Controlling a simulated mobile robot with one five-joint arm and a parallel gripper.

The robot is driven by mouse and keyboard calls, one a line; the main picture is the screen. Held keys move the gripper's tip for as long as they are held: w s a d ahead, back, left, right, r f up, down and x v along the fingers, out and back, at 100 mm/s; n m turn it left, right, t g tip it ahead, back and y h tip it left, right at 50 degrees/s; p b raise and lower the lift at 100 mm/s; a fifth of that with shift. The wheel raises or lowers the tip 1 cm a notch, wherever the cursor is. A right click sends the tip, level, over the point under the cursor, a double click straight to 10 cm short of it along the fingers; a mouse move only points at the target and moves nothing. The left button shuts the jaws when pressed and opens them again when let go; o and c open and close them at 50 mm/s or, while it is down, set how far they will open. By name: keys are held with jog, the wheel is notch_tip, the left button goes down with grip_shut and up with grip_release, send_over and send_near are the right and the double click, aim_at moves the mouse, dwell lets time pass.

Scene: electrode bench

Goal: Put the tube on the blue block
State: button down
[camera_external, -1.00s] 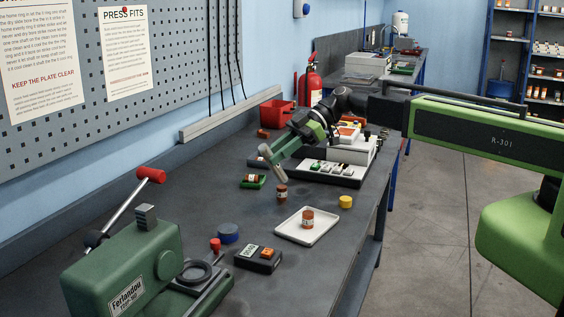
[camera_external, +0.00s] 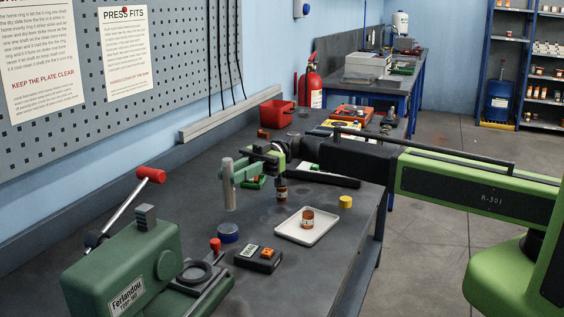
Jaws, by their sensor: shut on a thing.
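The tube (camera_external: 229,192) is a grey cylinder held upright near the middle of the bench. My gripper (camera_external: 235,173) is shut on the tube. Its green fingers reach in from the right and grip the upper part. The blue block (camera_external: 228,234) is a short round blue piece on the bench, in front of the tube in the picture. The tube's lower end shows just above the block in the picture, with a gap between them. How high the tube is above the bench is hard to tell.
A green press (camera_external: 125,270) with a red-handled lever stands at the front left. A dark box with orange buttons (camera_external: 258,259) sits by the blue block.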

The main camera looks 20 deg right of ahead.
aim_at(231, 193)
jog(key=shift+s+a+f, duration=0.2)
jog(key=shift+a+f, duration=0.2)
jog(key=shift+a, duration=0.25)
notch_tip(231, 193, down, 4)
jog(key=b, duration=0.4)
jog(key=shift+f+b, duration=0.2)
jog(key=shift+b, duration=0.1)
jog(key=shift+d+r, duration=0.1)
jog(key=shift+r, duration=0.15)
jog(key=shift+f, duration=0.1)
jog(key=c, duration=1.2)
grip_release()
jog(key=shift+w, duration=0.1)
jog(key=v, duration=1.2)
jog(key=shift+p, duration=0.3)
